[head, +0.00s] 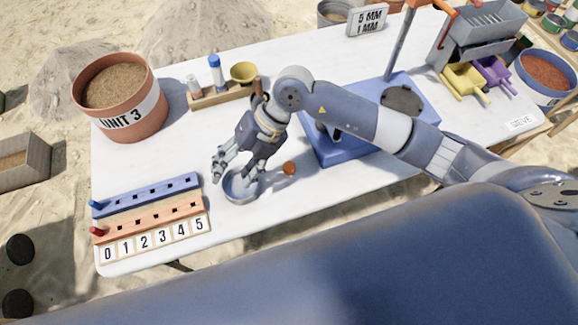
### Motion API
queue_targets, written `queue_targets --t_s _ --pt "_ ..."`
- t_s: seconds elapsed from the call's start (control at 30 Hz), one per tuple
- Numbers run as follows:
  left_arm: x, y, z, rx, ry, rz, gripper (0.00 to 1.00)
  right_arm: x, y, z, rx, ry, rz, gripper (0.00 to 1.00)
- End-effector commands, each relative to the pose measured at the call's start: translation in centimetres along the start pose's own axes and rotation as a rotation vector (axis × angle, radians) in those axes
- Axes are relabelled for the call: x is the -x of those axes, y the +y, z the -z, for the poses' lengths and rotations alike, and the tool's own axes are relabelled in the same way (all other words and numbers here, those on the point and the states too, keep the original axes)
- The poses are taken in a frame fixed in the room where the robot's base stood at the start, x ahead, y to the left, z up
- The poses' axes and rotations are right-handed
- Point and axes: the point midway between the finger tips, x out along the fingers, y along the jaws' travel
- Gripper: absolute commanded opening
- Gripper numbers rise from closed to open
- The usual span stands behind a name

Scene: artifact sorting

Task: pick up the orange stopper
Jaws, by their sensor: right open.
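My left gripper is not in view.
Blue and orange peg strips (150,194) with number tiles lie front left. A terracotta "UNIT 3" pot (128,112) and a wooden rack (219,95) stand behind. A blue stand base (333,151) is right of the stopper. Bare tabletop lies in front of the stopper.

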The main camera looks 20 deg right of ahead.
Motion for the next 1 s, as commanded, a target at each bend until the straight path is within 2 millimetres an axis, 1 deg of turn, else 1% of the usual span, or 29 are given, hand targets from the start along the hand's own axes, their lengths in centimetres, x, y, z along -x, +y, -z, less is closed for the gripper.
queue_targets --t_s 0.03,0.1,0.2,0.3,0.37,0.43,0.6,0.7,0.87,1.0 --pt "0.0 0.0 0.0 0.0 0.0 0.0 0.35 0.9 -2.9 -1.4 -0.011 -0.035 0.136 0.52" --pt "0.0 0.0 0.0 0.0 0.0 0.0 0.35 2.5 -6.4 -2.9 -0.04 -0.079 0.301 0.52" --pt "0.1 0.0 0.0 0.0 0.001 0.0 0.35 4.8 -9.9 -4.5 -0.084 -0.137 0.474 0.52" --pt "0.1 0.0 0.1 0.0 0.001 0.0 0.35 6.5 -11.9 -5.3 -0.117 -0.176 0.575 0.52" --pt "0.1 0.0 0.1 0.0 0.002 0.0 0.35 6.9 -12.7 -5.5 -0.128 -0.187 0.607 0.52" --pt "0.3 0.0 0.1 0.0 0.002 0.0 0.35 6.6 -13.4 -5.7 -0.136 -0.191 0.624 0.52" --pt "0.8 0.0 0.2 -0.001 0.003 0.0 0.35 4.4 -14.9 -6.0 -0.136 -0.19 0.625 0.52" --pt "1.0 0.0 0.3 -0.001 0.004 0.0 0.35 3.4 -15.6 -6.2 -0.135 -0.191 0.622 0.52" --pt "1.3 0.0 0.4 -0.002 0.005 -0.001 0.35 2.5 -16.1 -6.4 -0.133 -0.19 0.622 0.52" --pt "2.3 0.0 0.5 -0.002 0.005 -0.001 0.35 0.9 -16.7 -6.5 -0.135 -0.188 0.622 0.52"
